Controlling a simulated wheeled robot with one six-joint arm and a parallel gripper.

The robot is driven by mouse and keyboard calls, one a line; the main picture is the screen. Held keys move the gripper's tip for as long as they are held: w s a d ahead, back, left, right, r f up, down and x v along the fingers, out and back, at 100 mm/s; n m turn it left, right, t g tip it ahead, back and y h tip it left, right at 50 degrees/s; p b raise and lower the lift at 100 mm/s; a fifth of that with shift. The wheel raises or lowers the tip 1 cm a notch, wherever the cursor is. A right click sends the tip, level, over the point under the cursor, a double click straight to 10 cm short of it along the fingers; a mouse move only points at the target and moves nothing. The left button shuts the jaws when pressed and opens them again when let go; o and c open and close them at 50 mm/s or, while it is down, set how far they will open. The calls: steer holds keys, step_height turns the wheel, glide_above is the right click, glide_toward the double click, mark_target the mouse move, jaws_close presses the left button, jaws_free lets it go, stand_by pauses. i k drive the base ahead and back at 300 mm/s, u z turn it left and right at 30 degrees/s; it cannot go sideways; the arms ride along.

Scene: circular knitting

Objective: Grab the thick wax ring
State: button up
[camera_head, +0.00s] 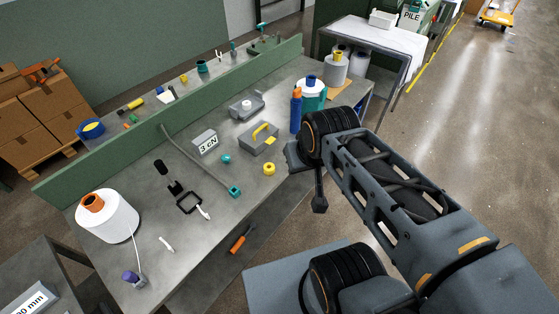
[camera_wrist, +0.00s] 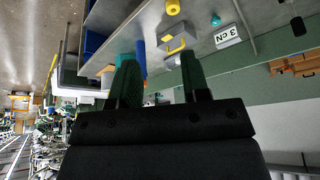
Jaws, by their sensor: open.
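A short, thick yellow ring (camera_head: 269,169), which looks like a wax ring, sits on the grey workbench (camera_head: 225,205) near its front edge. It also shows at the top of the wrist view (camera_wrist: 173,7). A smaller teal ring (camera_head: 226,158) lies to its left, and in the wrist view it shows to the right of the yellow one (camera_wrist: 215,19). My gripper (camera_head: 319,202) is to the right of the yellow ring, apart from it and past the bench's front edge. In the wrist view its two green fingers (camera_wrist: 158,70) are spread with nothing between them.
A grey block with a yellow handle (camera_head: 264,133) stands behind the yellow ring, and a labelled grey block (camera_head: 205,143) is to its left. A blue bottle (camera_head: 296,110) and yarn cones (camera_head: 311,92) stand towards the right end. The bench just around the ring is clear.

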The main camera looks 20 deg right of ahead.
mark_target(269, 169)
steer(key=i, duration=0.45)
steer(key=u, duration=1.15)
steer(key=k, duration=0.45)
steer(key=u, duration=0.6)
steer(key=i, duration=0.5)
